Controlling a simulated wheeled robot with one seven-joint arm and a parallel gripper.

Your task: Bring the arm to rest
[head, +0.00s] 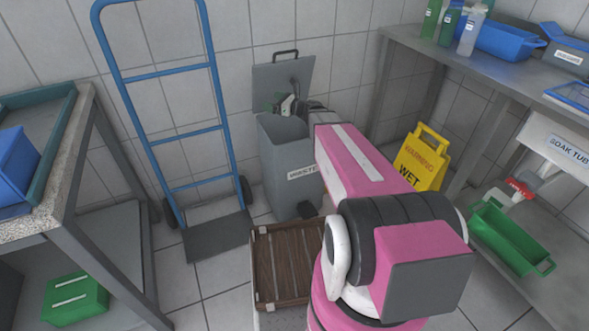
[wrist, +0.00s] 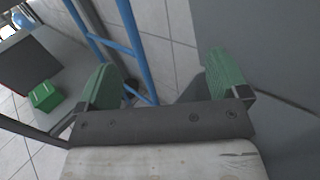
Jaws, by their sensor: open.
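My arm, pink, white and black, reaches forward in the head view toward the grey waste bin. My gripper (wrist: 160,85) shows in the wrist view with its two green fingers spread wide apart and nothing between them. In the head view only a small green part of my gripper (head: 287,105) shows by the bin's opening, partly hidden by the arm. The waste bin (head: 280,150) stands by the wall with its lid (head: 283,80) raised. The inside of the bin is hidden.
A blue hand truck (head: 173,130) stands left of the bin. A yellow wet-floor sign (head: 426,160) stands to its right. A brown slatted crate (head: 285,265) is near my base. A steel table (head: 405,45) is at right, a stone-topped bench (head: 65,150) at left.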

